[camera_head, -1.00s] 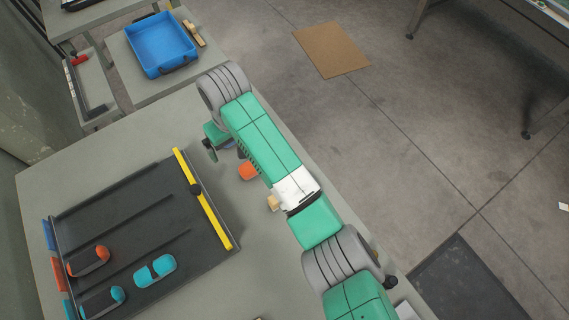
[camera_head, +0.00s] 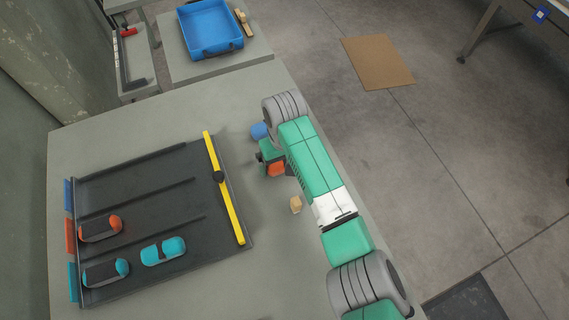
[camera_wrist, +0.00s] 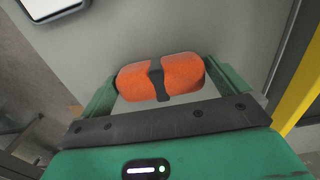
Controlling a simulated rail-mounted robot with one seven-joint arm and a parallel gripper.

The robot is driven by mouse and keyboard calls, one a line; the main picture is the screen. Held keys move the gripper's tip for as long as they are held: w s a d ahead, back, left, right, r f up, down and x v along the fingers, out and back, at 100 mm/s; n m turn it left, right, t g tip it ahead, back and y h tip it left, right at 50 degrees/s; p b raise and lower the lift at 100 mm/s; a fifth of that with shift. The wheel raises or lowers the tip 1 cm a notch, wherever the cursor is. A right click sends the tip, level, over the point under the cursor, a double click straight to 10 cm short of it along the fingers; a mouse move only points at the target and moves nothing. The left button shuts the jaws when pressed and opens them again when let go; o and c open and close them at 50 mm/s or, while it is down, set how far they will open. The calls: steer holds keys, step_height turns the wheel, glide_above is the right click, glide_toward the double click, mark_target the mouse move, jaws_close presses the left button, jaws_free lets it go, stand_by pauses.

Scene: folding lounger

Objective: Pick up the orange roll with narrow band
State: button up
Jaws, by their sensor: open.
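The orange roll with a narrow dark band (camera_wrist: 183,73) lies on the grey table in the wrist view, its long side running across the picture. My gripper (camera_wrist: 167,88) is open, with one green finger near each end of the roll. I cannot tell whether either finger touches it. In the head view the orange roll (camera_head: 278,169) shows partly beside my gripper (camera_head: 269,158), and the rest is hidden behind it and my arm.
A dark slotted tray (camera_head: 145,205) with a yellow bar (camera_head: 224,190) holds an orange roll with a wide dark band (camera_head: 100,228) and two teal rolls (camera_head: 163,251). A blue object (camera_head: 259,130) and a small wooden block (camera_head: 296,205) lie near my arm. A blue bin (camera_head: 210,30) stands beyond.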

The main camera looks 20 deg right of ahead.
steer(key=shift+r, duration=0.1)
steer(key=c, duration=0.7)
step_height(320, 180, up, 10)
steer(key=p, duration=0.3)
steer(key=shift+c, duration=0.2)
